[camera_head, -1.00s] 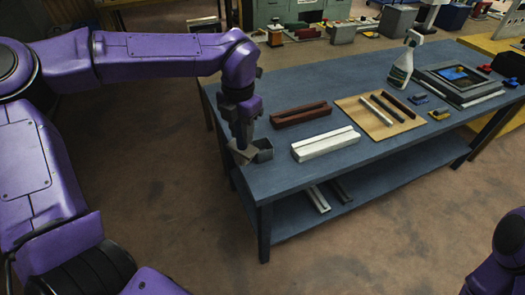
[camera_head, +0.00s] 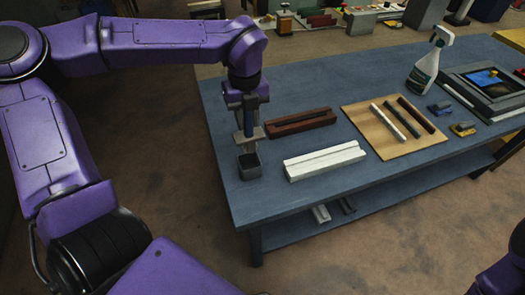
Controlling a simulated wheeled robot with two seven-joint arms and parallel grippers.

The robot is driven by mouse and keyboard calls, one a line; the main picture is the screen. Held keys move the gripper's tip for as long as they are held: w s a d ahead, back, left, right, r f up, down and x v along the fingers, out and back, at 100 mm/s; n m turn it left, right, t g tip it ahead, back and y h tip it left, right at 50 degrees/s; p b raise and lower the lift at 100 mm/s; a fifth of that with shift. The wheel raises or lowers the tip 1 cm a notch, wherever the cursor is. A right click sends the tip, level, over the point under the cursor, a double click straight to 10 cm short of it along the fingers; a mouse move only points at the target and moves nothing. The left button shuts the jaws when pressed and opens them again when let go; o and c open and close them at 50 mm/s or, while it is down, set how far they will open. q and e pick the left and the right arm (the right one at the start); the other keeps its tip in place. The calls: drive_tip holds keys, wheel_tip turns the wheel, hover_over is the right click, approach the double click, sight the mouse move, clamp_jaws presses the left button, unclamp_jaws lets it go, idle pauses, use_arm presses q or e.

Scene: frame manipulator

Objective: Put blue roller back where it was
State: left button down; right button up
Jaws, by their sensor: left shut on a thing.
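My left gripper (camera_head: 249,133) points down over the table's near left corner. It is shut on a slim, upright bluish thing, which looks like the blue roller (camera_head: 248,120); the fingers hide much of it. Right below is a small open dark grey box (camera_head: 250,168) on the table. The held thing's lower end is at or just above the box's rim; I cannot tell whether it reaches inside. My right gripper is out of view; only part of my right arm shows at the lower right corner.
On the blue-grey table (camera_head: 310,95) lie a dark red grooved bar (camera_head: 300,121), a white grooved bar (camera_head: 324,161) and a wooden board (camera_head: 375,142) with three rods. Farther right are a spray bottle (camera_head: 424,70), a small blue item (camera_head: 440,108), a yellow one (camera_head: 463,129) and a framed panel (camera_head: 480,90).

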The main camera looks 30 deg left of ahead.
sight(244, 139)
use_arm(q)
drive_tip(key=f, duration=0.1)
drive_tip(key=s+f+p, duration=0.1)
drive_tip(key=f, duration=0.1)
drive_tip(key=shift+f, duration=0.2)
drive_tip(key=shift+s+f, duration=0.35)
drive_tip(key=shift+f, duration=0.2)
drive_tip(key=shift+s+f, duration=0.3)
drive_tip(key=shift+f, duration=0.2)
drive_tip(key=f, duration=0.1)
drive_tip(key=w+f, duration=0.1)
drive_tip(key=f+p, duration=0.1)
drive_tip(key=shift+w+d+f, duration=0.25)
drive_tip(key=shift+w+f, duration=0.05)
drive_tip(key=shift+f, duration=0.1)
drive_tip(key=shift+s+a, duration=0.15)
drive_tip(key=shift+s, duration=0.25)
drive_tip(key=c, duration=1.1)
unclamp_jaws()
drive_tip(key=shift+c, duration=0.2)
drive_tip(key=shift+o, duration=1.4)
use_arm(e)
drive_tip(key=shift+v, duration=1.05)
use_arm(q)
drive_tip(key=shift+r, duration=0.1)
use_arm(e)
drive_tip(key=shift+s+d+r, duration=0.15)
